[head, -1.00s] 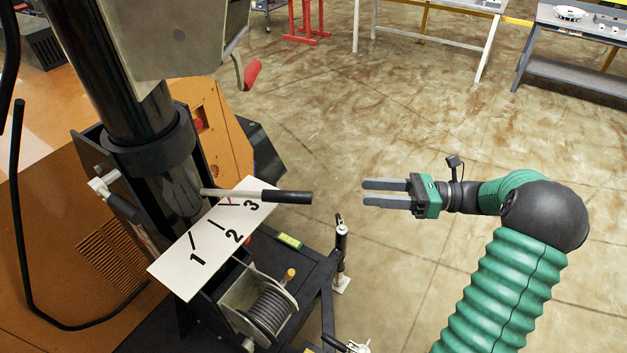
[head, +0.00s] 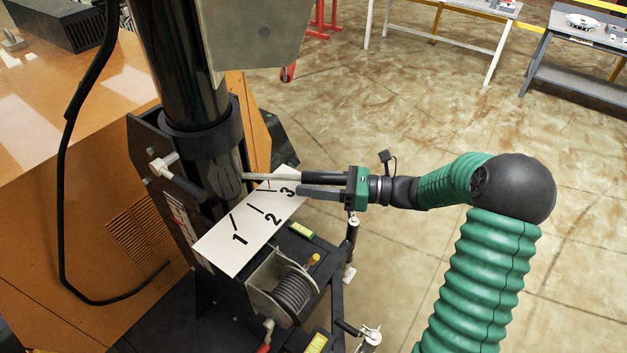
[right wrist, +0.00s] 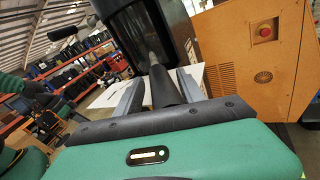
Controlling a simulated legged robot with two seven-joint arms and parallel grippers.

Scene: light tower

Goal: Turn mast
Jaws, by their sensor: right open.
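The mast (head: 180,60) is a thick black upright tube in a black collar, left of centre in the head view. A turning handle (head: 285,177) sticks out from it to the right, over a white plate (head: 232,258) marked 1, 2 and 3, by the 3. My right gripper (head: 300,184) is open at the handle. In the right wrist view the handle (right wrist: 162,85) lies between the two spread fingers (right wrist: 158,90). Whether either finger touches it I cannot tell. My left gripper is not in view.
A winch (head: 290,292) and a green level (head: 301,230) sit on the frame below the plate. An orange housing (head: 60,180) stands on the left. Work tables (head: 455,12) stand far back right.

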